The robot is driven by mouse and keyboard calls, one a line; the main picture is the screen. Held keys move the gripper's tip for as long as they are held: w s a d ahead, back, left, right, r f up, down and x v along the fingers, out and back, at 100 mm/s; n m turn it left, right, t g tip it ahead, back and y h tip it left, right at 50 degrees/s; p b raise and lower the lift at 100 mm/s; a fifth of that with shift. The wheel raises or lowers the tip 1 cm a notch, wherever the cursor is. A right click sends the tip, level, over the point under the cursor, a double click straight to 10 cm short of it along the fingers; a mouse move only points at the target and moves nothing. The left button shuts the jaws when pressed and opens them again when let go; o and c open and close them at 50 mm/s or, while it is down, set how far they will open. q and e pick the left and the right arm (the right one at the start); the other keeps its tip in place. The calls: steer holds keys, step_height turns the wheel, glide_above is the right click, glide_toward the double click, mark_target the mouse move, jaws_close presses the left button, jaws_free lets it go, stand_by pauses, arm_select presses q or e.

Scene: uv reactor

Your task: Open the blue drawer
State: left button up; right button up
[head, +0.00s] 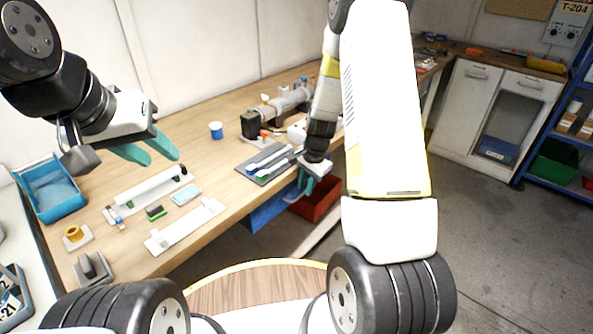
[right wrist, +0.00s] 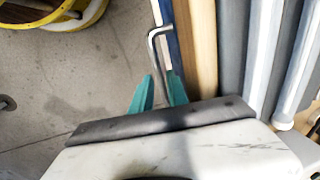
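The blue drawer (head: 268,209) shows below the front edge of the workbench, partly hidden by the bench top. In the right wrist view, a thin strip of its blue front (right wrist: 171,38) and a bent metal handle (right wrist: 152,52) show beside the wooden edge. My right gripper (head: 304,190) is at the bench's front edge beside the drawer. In the right wrist view its teal fingers (right wrist: 161,77) are apart, with the handle's end between or just above their tips; contact cannot be told. My left gripper (head: 163,160) is open and empty above the bench's left part.
The workbench (head: 222,178) holds lamp parts, a grey mat (head: 262,178), a blue cup (head: 216,130) and a blue bin (head: 48,190). A red bin (head: 318,200) stands beneath the bench, right of the drawer. The floor (head: 470,220) to the right is clear.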

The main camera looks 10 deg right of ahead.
steer(key=shift+f, duration=0.25)
steer(key=shift+w, duration=0.1)
jaws_close()
stand_by(1.2)
